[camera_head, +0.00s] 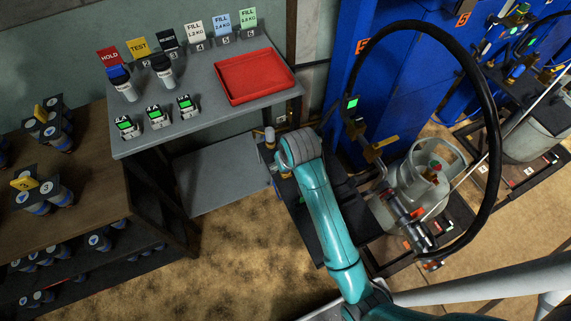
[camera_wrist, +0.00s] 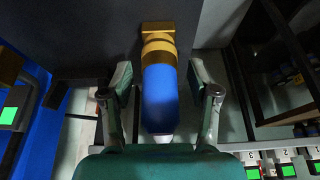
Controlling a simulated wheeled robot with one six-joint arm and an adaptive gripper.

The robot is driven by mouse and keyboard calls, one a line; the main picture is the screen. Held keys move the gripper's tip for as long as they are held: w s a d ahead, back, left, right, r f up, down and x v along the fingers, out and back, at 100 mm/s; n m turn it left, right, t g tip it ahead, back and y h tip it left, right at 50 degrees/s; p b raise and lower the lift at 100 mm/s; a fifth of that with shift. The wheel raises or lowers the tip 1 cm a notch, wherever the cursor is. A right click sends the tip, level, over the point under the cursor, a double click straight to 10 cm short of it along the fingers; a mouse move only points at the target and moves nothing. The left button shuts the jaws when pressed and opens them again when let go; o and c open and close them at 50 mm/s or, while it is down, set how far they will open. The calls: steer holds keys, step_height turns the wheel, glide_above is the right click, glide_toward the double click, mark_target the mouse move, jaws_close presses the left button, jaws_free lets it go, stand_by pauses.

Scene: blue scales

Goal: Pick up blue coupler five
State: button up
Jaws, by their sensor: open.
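In the wrist view a blue cylindrical coupler (camera_wrist: 160,98) with a brass-coloured end (camera_wrist: 157,42) lies between the two fingers of my gripper (camera_wrist: 161,78). The fingers are open, one on each side of it, with a visible gap on both sides. I can read no number on it, so I cannot tell if it is coupler five. In the head view my teal arm reaches up to its grey wrist beside a dark stand (camera_head: 318,222). The wrist hides most of the gripper and the coupler there.
A blue cabinet (camera_head: 385,70), a looping black hose (camera_head: 497,130) and a grey gas cylinder (camera_head: 415,180) stand close on the right.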

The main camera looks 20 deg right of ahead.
jaws_close()
steer(key=shift+r, duration=0.1)
step_height(320, 180, up, 10)
steer(key=shift+f, duration=0.1)
stand_by(0.4)
